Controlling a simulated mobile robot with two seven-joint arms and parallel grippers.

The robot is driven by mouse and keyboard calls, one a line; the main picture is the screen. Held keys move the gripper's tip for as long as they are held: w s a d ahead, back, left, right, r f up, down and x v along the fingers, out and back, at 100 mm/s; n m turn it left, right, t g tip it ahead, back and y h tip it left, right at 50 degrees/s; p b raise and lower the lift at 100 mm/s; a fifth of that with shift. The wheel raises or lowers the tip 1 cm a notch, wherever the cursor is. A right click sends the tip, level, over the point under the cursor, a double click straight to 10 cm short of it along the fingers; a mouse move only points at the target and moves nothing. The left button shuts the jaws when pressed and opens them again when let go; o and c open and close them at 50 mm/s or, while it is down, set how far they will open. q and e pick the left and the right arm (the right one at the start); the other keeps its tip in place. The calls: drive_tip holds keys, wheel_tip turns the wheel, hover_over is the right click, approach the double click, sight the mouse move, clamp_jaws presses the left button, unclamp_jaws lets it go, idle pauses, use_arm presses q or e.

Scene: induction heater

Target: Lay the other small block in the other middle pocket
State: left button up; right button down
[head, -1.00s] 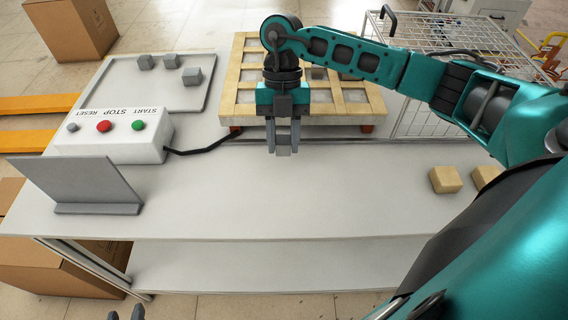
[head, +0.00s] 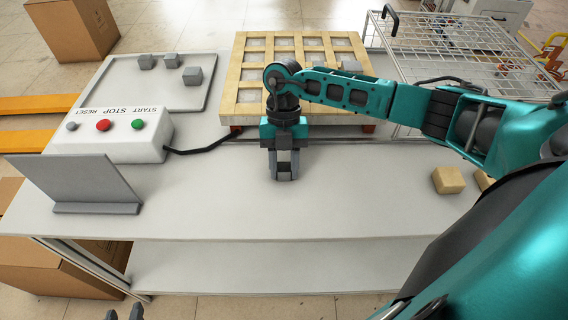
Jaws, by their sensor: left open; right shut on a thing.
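My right gripper (head: 285,176) is shut on a small grey block (head: 284,171), mostly hidden between its fingers, over the table in front of the wooden grid. The wooden grid (head: 240,70) with square pockets lies at the back of the table. Its pockets look pale or grey; my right arm hides part of its middle and front, and I cannot tell which pockets hold blocks. My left gripper (head: 124,313) shows only its open fingertips at the bottom edge, away from the table top.
Several grey blocks (head: 192,76) sit on a pale tray (head: 130,95) at the back left. A control box (head: 110,140) with buttons and an upright grey panel (head: 80,182) stand at left. Tan blocks (head: 447,180) lie at right. A wire rack (head: 440,45) is behind. The front middle is clear.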

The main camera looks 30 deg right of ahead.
drive_tip(key=c, duration=0.7)
unclamp_jaws()
